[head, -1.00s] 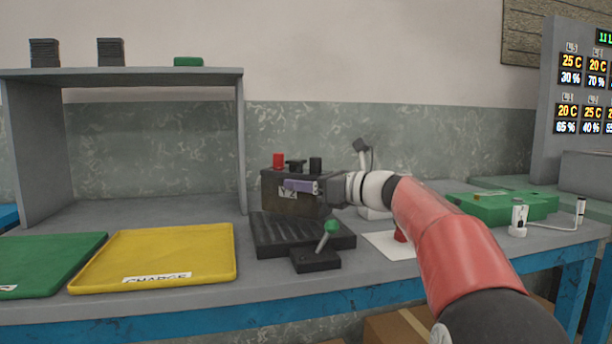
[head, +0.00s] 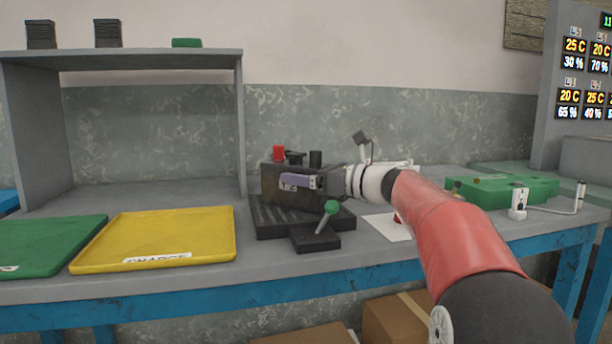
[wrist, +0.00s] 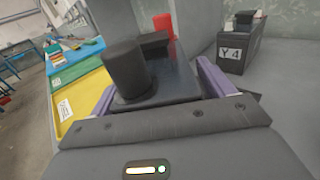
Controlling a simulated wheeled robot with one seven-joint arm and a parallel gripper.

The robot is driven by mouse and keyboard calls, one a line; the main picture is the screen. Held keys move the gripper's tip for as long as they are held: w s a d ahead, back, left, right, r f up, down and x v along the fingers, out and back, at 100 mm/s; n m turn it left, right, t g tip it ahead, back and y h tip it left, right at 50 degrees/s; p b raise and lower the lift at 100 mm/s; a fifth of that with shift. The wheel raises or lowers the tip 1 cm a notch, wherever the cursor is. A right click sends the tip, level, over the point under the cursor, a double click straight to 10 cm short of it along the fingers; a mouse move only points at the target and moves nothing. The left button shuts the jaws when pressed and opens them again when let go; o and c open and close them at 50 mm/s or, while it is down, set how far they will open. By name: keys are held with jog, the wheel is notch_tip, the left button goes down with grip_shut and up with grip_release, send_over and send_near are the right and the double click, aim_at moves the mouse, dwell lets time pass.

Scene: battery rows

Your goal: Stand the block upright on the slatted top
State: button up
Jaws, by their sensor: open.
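The block is a dark battery-like box (head: 275,199) with one red and two black caps on top. It is upright and appears to rest on the rear of the black slatted top (head: 290,220); its bottom contact is partly hidden. My gripper (head: 300,182) is at the block's upper part, with a purple finger across its near face. In the wrist view the block's top (wrist: 178,82) sits between the two purple fingers of my open gripper (wrist: 160,92). I cannot tell whether either finger touches it.
A green-knobbed lever (head: 331,208) stands in front of the slatted top. A yellow tray (head: 160,228) and green tray (head: 50,245) lie left, below a grey shelf (head: 120,60). Another battery marked Y 4 (wrist: 232,50) shows in the wrist view. A green case (head: 500,192) is right.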

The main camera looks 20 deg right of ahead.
jog(key=v, duration=1.2)
